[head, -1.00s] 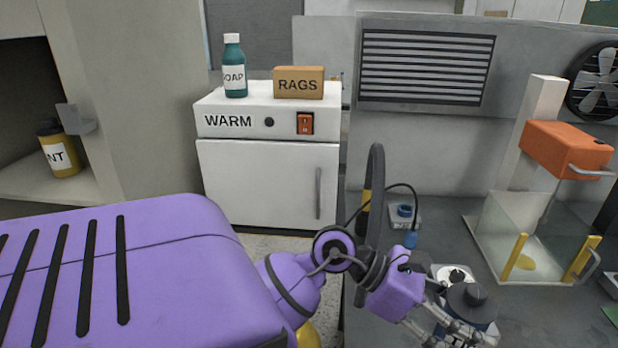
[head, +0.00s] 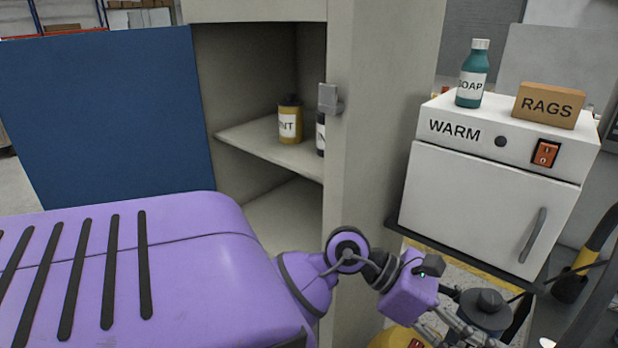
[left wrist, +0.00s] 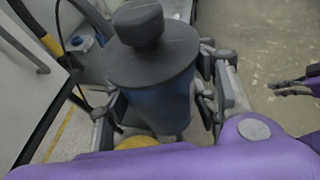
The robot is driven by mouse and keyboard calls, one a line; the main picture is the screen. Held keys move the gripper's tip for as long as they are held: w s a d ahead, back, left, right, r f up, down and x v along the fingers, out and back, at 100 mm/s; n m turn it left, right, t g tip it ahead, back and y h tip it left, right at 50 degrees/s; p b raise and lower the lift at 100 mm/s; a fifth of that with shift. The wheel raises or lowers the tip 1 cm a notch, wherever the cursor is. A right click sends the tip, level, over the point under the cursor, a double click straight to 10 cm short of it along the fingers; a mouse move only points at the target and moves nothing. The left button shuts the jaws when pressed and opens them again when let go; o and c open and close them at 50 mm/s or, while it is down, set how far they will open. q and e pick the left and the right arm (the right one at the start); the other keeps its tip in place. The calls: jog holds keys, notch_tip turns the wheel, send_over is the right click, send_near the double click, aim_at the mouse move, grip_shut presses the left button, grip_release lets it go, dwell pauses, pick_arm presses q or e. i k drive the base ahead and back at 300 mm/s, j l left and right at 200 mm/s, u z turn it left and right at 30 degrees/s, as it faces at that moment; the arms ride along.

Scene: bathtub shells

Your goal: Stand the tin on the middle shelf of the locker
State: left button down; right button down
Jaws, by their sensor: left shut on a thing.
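The tin (head: 488,304) has a dark knobbed lid and a blue body. My left gripper (head: 462,325) is shut on it at lower right in the head view. The left wrist view shows the tin (left wrist: 155,95) close up, lid upward, between the fingers. The locker (head: 385,110) stands open in the middle of the head view. Its shelf (head: 245,136) holds a yellow labelled jar (head: 290,122) and a dark bottle (head: 320,132), partly hidden by the locker's front post. Part of my right gripper (left wrist: 294,86) shows at the right edge of the left wrist view; its opening is unclear.
The locker's blue door (head: 108,115) is swung open to the left. A lower surface (head: 285,222) inside looks bare. A white warming cabinet (head: 490,200) stands right of the locker, with a soap bottle (head: 472,75) and a rags box (head: 548,106) on top. The shelf's left part is free.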

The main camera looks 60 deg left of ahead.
aim_at(299, 222)
jog(key=j+u, duration=0.15)
jog(key=u, duration=0.25)
jog(key=j+u, duration=0.2)
jog(key=u, duration=0.15)
jog(key=i+j, duration=0.1)
jog(key=j, duration=0.7)
jog(key=i+l, duration=0.2)
jog(key=i, duration=0.25)
